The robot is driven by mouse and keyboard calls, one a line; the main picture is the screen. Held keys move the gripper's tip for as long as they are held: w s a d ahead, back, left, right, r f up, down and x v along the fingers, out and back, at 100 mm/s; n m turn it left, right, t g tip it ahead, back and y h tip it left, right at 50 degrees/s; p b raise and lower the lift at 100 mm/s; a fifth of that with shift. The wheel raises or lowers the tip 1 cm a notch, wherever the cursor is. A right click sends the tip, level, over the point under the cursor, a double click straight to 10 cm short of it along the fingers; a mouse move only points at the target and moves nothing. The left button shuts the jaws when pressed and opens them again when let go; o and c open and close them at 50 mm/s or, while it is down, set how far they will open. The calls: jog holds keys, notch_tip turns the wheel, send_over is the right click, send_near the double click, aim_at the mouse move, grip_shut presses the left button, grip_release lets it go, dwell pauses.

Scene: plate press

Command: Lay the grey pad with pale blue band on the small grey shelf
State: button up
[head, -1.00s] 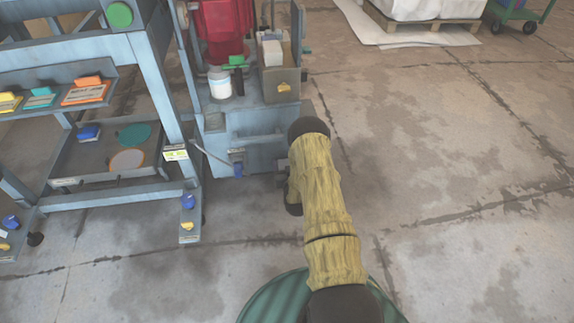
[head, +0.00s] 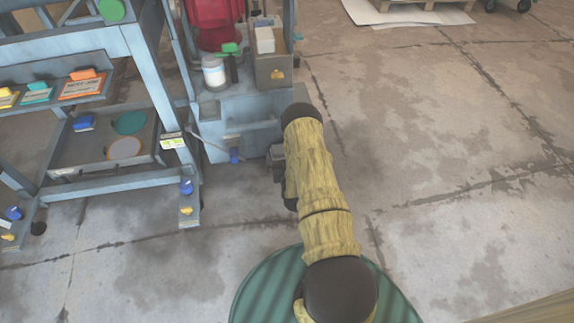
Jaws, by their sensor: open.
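I cannot make out a grey pad with a pale blue band in the head view. A pale block (head: 265,40) stands in a grey-brown box at the press, but I cannot tell whether it bears a band. A narrow grey shelf (head: 52,107) on the blue-grey frame at left carries yellow, teal and orange pads; I cannot tell whether it is the small grey shelf. My gripper (head: 277,158) is partly hidden by my yellow-sleeved arm, low in front of the machine base. It is open, and nothing shows in it.
A lower tray (head: 75,164) holds a blue block and green and tan discs. A white tub (head: 215,73) stands beside the box (head: 272,72) under the red press part (head: 213,22). The frame's legs and feet stand at left.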

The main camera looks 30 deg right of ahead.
jog(key=p+v, duration=0.3)
jog(key=v, duration=0.4)
jog(key=shift+p, duration=0.35)
jog(key=shift+w, duration=0.1)
jog(key=w+a+r+n+g+y, duration=0.1)
jog(key=w+a+r+g+y, duration=0.15)
jog(key=r, duration=0.65)
jog(key=w+a+r+n+g+y, duration=0.1)
jog(key=w+a+r+g, duration=0.25)
jog(key=r, duration=0.55)
jog(key=s+a+r+g, duration=0.3)
jog(key=s+r, duration=0.5)
jog(key=s, duration=0.4)
jog(key=s+a+r+n+g, duration=0.1)
jog(key=s+a+r+g, duration=0.3)
jog(key=s+r, duration=0.4)
jog(key=s+a+y, duration=0.1)
jog(key=s, duration=0.3)
jog(key=shift+a+r, duration=0.35)
jog(key=shift+a, duration=0.05)
